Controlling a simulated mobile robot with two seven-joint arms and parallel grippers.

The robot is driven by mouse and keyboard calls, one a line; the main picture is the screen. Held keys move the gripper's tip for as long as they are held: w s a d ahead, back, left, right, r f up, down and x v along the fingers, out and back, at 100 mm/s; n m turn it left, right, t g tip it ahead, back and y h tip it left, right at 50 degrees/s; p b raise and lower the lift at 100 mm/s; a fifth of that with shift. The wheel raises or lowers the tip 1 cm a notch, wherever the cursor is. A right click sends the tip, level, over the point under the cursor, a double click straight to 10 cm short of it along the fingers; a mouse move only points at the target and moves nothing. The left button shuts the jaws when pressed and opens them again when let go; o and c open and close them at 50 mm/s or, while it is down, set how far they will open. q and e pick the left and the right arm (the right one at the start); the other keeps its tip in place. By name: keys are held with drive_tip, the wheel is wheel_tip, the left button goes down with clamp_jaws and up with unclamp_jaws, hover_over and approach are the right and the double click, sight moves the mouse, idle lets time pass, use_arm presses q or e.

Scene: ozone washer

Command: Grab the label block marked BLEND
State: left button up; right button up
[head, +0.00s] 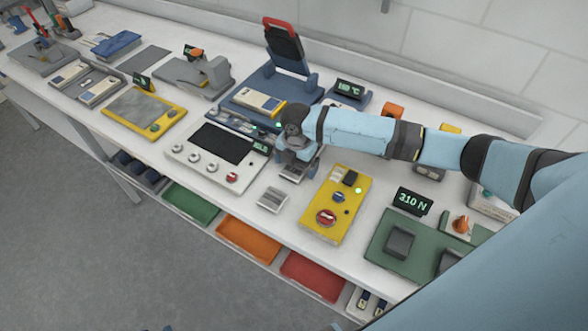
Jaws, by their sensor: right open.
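My right gripper (292,174) is open and points down over the white bench, between the grey control panel and the yellow box. A small light grey block (272,199) with ridged or slotted marks lies on the bench just in front and left of it, apart from the fingers. I cannot read any BLEND marking on it or on any other block at this size. What lies directly under the right gripper is partly hidden by its fingers. My left gripper is not in view.
The grey panel (216,150) with a dark screen and knobs stands left of the gripper. The yellow box (336,205) with a red button stands close on the right. A blue press (280,85) is behind. A green plate device (405,245) sits farther right. Coloured bins (250,240) hang below the front edge.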

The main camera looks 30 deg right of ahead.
drive_tip(key=shift+f, duration=0.25)
drive_tip(key=c, duration=1)
drive_tip(key=shift+r, duration=0.15)
drive_tip(key=shift+c, duration=0.2)
